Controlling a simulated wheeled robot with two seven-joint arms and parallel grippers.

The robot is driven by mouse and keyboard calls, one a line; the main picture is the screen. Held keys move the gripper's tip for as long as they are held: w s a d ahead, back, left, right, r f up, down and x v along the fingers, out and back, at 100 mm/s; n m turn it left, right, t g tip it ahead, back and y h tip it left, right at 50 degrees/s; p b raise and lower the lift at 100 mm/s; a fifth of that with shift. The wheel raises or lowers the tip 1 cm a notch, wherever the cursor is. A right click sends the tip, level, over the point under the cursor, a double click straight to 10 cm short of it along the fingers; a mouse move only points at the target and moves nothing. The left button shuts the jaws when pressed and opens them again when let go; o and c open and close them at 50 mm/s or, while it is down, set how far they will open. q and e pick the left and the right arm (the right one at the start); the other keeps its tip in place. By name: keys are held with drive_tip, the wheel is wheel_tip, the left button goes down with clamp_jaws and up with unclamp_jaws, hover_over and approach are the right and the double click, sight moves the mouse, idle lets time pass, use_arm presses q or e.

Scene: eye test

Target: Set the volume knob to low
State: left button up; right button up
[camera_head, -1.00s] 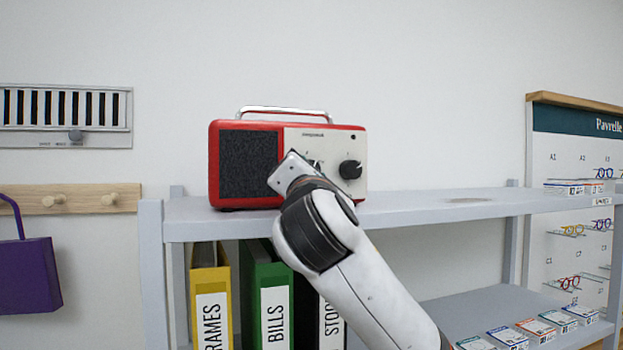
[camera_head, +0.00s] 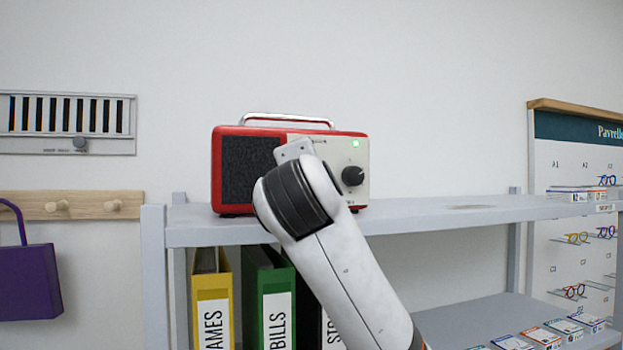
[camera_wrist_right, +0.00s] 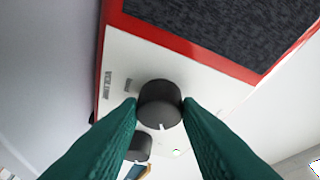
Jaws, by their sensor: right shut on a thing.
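A red radio (camera_head: 245,170) with a dark speaker grille and a pale panel stands on the shelf. My right gripper (camera_wrist_right: 160,108) is shut on the black knob nearer the speaker (camera_wrist_right: 160,97), one green finger on each side. The knob's white mark shows at its lower edge in the wrist view, on the side toward the green light. The label beside it is too blurred to read. In the head view my wrist hides this knob and the fingertips. A second black knob (camera_head: 352,176) is free; it also shows in the wrist view (camera_wrist_right: 139,147). My left gripper is not in view.
A green light (camera_head: 355,143) glows on the panel. The grey shelf (camera_head: 430,214) is clear right of the radio. Binders (camera_head: 265,295) stand below. A slider panel (camera_head: 65,123), a peg rail with a purple bag (camera_head: 28,285) and an eyeglass display (camera_head: 565,215) surround it.

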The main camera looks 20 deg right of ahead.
drive_tip(key=o, duration=1)
drive_tip(key=b+v, duration=0.6)
drive_tip(key=v, duration=0.6)
